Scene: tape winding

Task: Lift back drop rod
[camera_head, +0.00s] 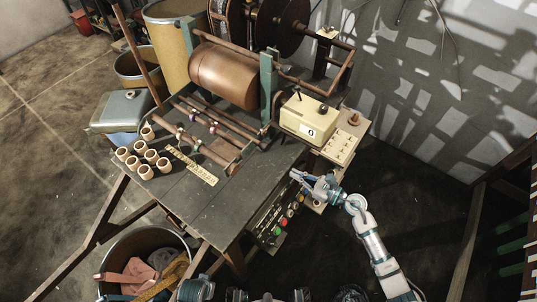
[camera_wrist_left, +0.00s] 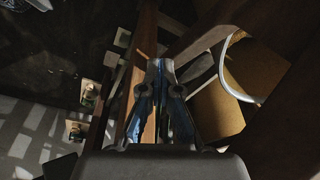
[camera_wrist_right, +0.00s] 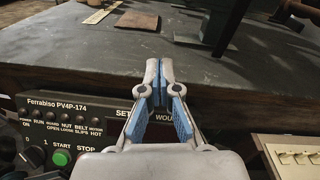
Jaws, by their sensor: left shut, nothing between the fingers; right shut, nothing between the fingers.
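Several slim rods (camera_head: 215,123) lie across the winding machine in front of a large copper-coloured drum (camera_head: 222,76). Another bar (camera_head: 222,42) runs along the drum's upper back side. I cannot tell which one is the back drop rod. My right gripper (camera_head: 297,176) is shut and empty at the table's right front edge, above the control panel and well apart from the rods. It also shows shut in the right wrist view (camera_wrist_right: 159,68). My left gripper (camera_wrist_left: 160,68) is shut and empty in the left wrist view, among dark beams below the table. The head view does not show its fingers.
The dark table (camera_head: 205,205) holds several small cups (camera_head: 145,172) and a yellow ruler strip (camera_head: 197,166). A cream box (camera_head: 308,118) stands at the right. The control panel (camera_head: 276,218) hangs at the front edge. A bin of cloths (camera_head: 148,240) stands below. The table's front middle is clear.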

